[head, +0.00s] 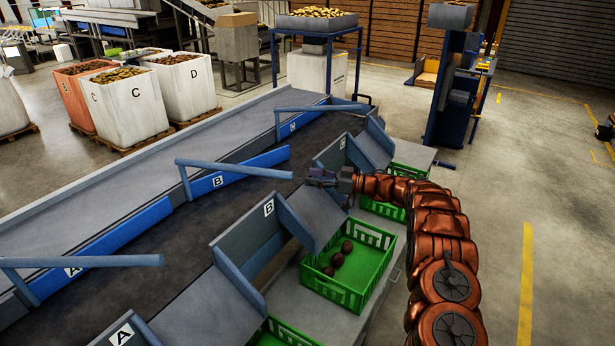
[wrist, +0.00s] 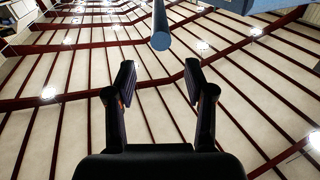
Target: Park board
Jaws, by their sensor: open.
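Three blue diverter boards line the far side of the dark belt (head: 190,235): board A (head: 52,284), board B (head: 236,176) and a farther one (head: 300,124). Each has a pale blue bar above it. Board B's bar (head: 235,167) reaches over the belt, its free end just left of my gripper (head: 312,177). In the wrist view my gripper (wrist: 160,76) is open with nothing between its fingers. A blue bar (wrist: 160,25) shows beyond the fingertips, its round end facing me, apart from the fingers. Board B lies close along the belt's far edge.
Side chutes with blue walls, including chute B (head: 263,217), line the near side. Green crates stand below them; one crate (head: 349,288) holds several dark potatoes. White bags (head: 128,108) stand behind the belt. The floor (head: 560,200) at right is clear.

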